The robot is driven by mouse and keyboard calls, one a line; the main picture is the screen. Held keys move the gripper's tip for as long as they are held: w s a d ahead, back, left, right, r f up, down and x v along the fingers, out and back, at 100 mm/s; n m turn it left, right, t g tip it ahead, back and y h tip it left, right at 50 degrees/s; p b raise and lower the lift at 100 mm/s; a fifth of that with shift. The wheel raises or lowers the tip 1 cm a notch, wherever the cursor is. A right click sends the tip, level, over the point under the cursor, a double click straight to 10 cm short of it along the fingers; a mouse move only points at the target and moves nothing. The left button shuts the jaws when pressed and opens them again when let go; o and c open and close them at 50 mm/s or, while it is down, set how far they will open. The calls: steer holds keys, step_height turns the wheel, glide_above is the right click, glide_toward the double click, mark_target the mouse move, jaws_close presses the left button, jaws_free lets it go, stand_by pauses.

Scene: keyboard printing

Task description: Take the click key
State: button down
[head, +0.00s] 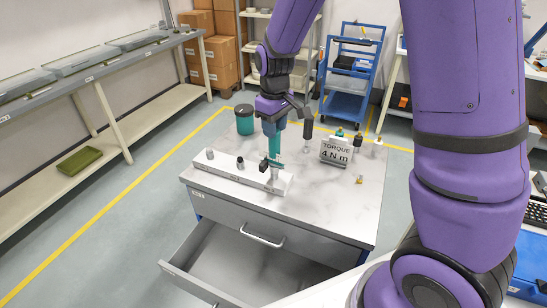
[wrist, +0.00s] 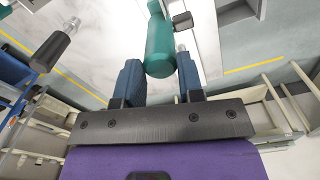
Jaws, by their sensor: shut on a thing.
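The click key appears to be the teal-handled tool (head: 274,143), standing roughly upright over the right part of a white bar-shaped rack (head: 229,171) on the cabinet top. My gripper (head: 272,122) is shut on the upper part of its handle from above. In the wrist view the teal handle (wrist: 160,50) sits between my two blue fingers (wrist: 160,72). A dark crosspiece shows at the tool's lower part in the head view. I cannot tell whether its lower end is still seated in the rack.
A teal bin with a dark lid (head: 244,119) stands at the cabinet's back left. A drawer (head: 238,264) is open in front. The right front top is mostly clear.

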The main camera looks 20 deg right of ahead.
steer(key=shift+r, duration=1.55)
steer(key=shift+r, duration=1.9)
steer(key=c, duration=1.4)
jaws_free()
steer(key=shift+c, duration=0.2)
jaws_close()
